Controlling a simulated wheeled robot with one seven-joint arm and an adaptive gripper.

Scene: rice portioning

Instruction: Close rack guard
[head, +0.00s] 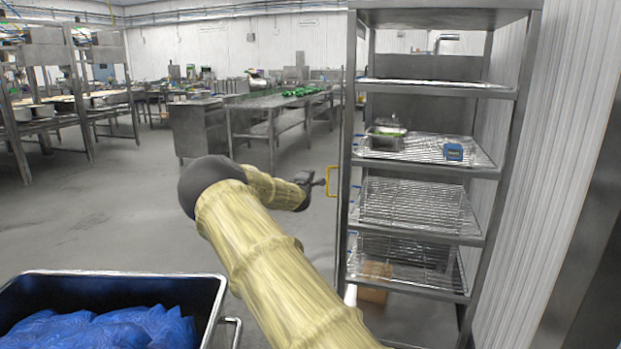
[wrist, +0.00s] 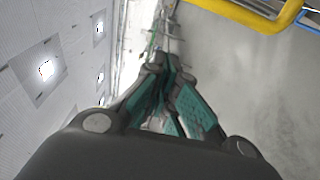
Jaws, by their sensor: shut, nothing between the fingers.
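The metal rack (head: 350,120) stands at the right with several shelves. A yellow U-shaped handle (head: 328,182) sticks out from its left front post; I take it as part of the rack guard, whose panel I cannot make out clearly. The handle also shows at the top right of the wrist view (wrist: 243,14). My gripper (head: 321,182) is just left of the handle, at about its height. In the wrist view my gripper (wrist: 167,62) is shut and empty, its teal-padded fingers apart from the handle.
The rack holds wire trays, a metal container (head: 385,138) and a small blue device (head: 453,151). A dark bin (head: 120,274) with blue bags stands at the lower left. A steel table (head: 270,103) is behind. The grey floor left of the rack is clear.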

